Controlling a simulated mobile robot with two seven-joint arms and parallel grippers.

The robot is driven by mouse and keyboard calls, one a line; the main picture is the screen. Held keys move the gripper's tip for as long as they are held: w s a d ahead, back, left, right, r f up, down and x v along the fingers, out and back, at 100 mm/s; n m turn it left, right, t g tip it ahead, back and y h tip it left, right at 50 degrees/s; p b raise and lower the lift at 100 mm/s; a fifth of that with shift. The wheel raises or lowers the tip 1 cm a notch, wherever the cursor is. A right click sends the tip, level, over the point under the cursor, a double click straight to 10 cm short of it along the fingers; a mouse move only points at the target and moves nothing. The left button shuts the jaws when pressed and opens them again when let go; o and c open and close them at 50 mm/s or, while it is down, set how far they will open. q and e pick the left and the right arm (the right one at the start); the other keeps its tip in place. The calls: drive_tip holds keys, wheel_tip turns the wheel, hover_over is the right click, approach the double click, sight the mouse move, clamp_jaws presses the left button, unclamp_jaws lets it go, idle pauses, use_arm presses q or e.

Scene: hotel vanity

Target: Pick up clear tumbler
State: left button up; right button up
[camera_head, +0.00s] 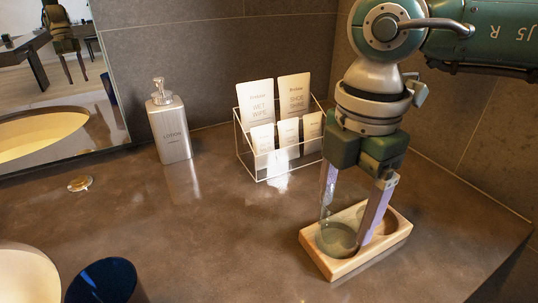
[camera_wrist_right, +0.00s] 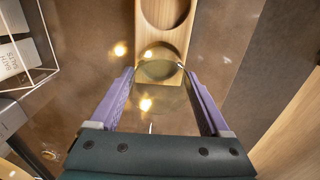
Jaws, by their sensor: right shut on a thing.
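The clear tumbler (camera_head: 345,208) is see-through and hard to make out in the head view, between the two lilac fingers of my right gripper (camera_head: 344,228). In the right wrist view the tumbler (camera_wrist_right: 157,88) shows as a faint round glass between the fingers of the right gripper (camera_wrist_right: 157,72), which is shut on it. It is at the near-left round recess of a wooden two-recess tray (camera_head: 335,270). I cannot tell whether its base touches the recess. The tray's other recess looks empty, partly hidden by a finger. My left gripper is not in view.
A wire rack (camera_head: 262,172) with several white packets stands behind the tray, and a lotion bottle (camera_head: 170,130) stands left of it. A dark blue cup (camera_head: 106,282) and a pale basin (camera_head: 25,275) are at the front left. The middle of the counter is clear.

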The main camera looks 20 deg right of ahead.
drive_tip(key=c, duration=0.6)
drive_tip(key=shift+c, duration=0.2)
drive_tip(key=shift+r, duration=0.2)
